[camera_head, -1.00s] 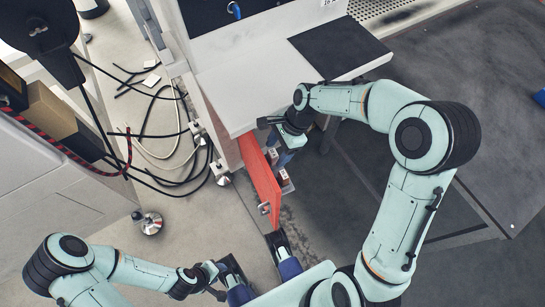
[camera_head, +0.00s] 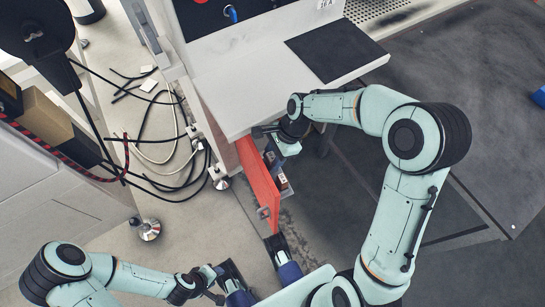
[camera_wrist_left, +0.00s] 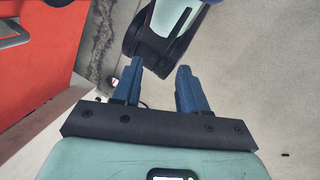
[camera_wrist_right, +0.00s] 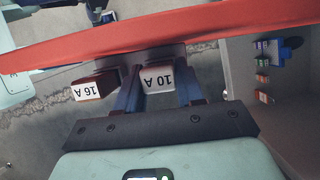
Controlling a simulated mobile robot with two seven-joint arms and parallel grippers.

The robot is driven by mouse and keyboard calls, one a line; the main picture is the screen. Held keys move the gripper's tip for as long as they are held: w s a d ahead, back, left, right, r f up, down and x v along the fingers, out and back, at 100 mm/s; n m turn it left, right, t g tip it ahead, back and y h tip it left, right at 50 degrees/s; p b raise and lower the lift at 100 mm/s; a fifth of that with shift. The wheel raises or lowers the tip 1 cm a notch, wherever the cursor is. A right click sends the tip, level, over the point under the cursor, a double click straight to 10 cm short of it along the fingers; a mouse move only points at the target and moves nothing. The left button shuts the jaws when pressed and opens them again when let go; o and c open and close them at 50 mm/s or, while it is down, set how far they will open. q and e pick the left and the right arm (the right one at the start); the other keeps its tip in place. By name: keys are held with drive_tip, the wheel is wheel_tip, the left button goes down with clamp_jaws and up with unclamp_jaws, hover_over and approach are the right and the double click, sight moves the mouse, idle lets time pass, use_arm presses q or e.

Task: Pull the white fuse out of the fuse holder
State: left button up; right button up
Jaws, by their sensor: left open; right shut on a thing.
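The fuse holder is a red panel (camera_head: 259,182), seen nearly edge-on in the head view and as a red band (camera_wrist_right: 110,42) in the right wrist view. A whitish fuse labelled 10 A (camera_wrist_right: 158,79) sits against it, between the fingers of my right gripper (camera_wrist_right: 160,92). The gripper is shut on this fuse, which appears still against the panel. A dark red fuse labelled 16 A (camera_wrist_right: 93,86) is beside it. In the head view my right gripper (camera_head: 273,146) is at the panel's upper end. My left gripper (camera_wrist_left: 160,88) is open and empty, away from the panel.
A white table (camera_head: 235,95) with a dark mat (camera_head: 337,50) overhangs the panel's upper end. Loose cables (camera_head: 160,140) lie on the floor at left. Small coloured parts (camera_wrist_right: 262,62) are on a wall at right in the right wrist view.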

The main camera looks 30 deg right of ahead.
drive_tip(key=shift+r+p, duration=0.3)
drive_tip(key=shift+r, duration=0.6)
drive_tip(key=shift+d+f+y, duration=0.2)
drive_tip(key=shift+f+y, duration=0.05)
drive_tip(key=shift+y, duration=0.05)
drive_tip(key=y, duration=0.1)
drive_tip(key=d+y, duration=0.1)
drive_tip(key=shift+d+f+y, duration=0.15)
drive_tip(key=shift+d+y, duration=0.1)
drive_tip(key=shift+y, duration=0.15)
wheel_tip(320, 180, up, 6)
drive_tip(key=d+p, duration=0.2)
drive_tip(key=d, duration=0.1)
use_arm(q)
wheel_tip(320, 180, up, 8)
drive_tip(key=s+d+g+p, duration=0.1)
drive_tip(key=s+p, duration=0.1)
drive_tip(key=p, duration=0.3)
drive_tip(key=shift+s, duration=0.4)
use_arm(e)
drive_tip(key=d+r+h, duration=0.1)
drive_tip(key=d+r, duration=0.1)
drive_tip(key=d, duration=0.7)
drive_tip(key=s+d+r+h, duration=0.1)
drive_tip(key=d+r+h, duration=0.1)
drive_tip(key=d, duration=0.8)
drive_tip(key=shift+d+r, duration=0.3)
drive_tip(key=shift+r, duration=0.15)
